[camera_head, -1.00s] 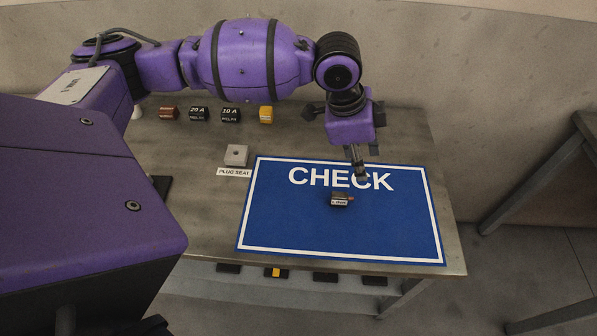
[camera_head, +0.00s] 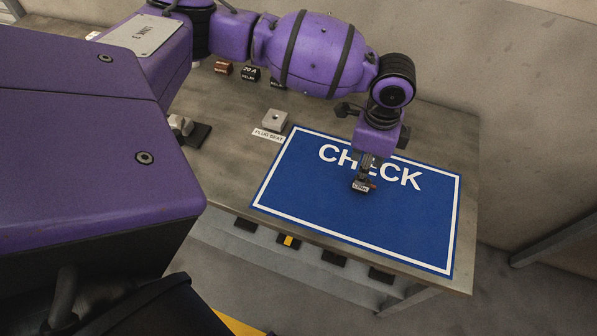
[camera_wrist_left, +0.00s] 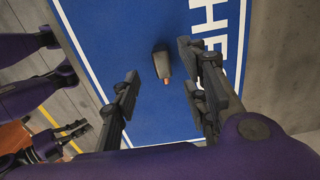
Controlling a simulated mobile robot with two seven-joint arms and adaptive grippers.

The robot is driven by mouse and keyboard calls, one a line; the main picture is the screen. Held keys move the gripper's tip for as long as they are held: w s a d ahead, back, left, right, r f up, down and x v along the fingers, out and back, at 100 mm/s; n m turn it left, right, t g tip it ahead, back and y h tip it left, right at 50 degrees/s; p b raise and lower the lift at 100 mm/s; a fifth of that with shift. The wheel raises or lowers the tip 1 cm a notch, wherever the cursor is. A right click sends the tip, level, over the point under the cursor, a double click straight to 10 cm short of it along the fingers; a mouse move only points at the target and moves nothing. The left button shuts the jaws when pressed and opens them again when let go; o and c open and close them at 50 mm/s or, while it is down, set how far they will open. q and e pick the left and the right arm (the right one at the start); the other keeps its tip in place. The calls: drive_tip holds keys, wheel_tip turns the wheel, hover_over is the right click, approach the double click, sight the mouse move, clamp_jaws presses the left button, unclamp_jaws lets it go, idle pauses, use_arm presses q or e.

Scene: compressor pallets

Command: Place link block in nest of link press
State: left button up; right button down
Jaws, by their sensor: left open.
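The small dark block with a white label (camera_head: 361,186), its print too small to read, lies on the blue CHECK mat (camera_head: 320,184). It also shows in the left wrist view (camera_wrist_left: 160,62), with a copper-coloured tip. My left gripper (camera_head: 366,178) is above the block, open. In the left wrist view its fingers (camera_wrist_left: 165,95) stand apart, with the block beyond them, between their lines. A grey fixture on a black base (camera_head: 182,125) is partly hidden by my body; I cannot tell if it is the link press. Dark finger-like parts, perhaps my right gripper (camera_wrist_left: 55,143), show at the wrist view's lower left.
A grey block (camera_head: 274,120) stands behind a PLUG SEAT label (camera_head: 268,135). Brown (camera_head: 223,68) and black (camera_head: 250,73) blocks stand at the back left. The mat around the block is clear.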

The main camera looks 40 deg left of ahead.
sight(364, 190)
use_arm(q)
drive_tip(key=f, duration=0.4)
drive_tip(key=shift+w+d+f, duration=0.2)
drive_tip(key=shift+d+f, duration=0.05)
drive_tip(key=shift+f, duration=0.15)
drive_tip(key=shift+c, duration=0.5)
drive_tip(key=shift+r, duration=0.1)
clamp_jaws()
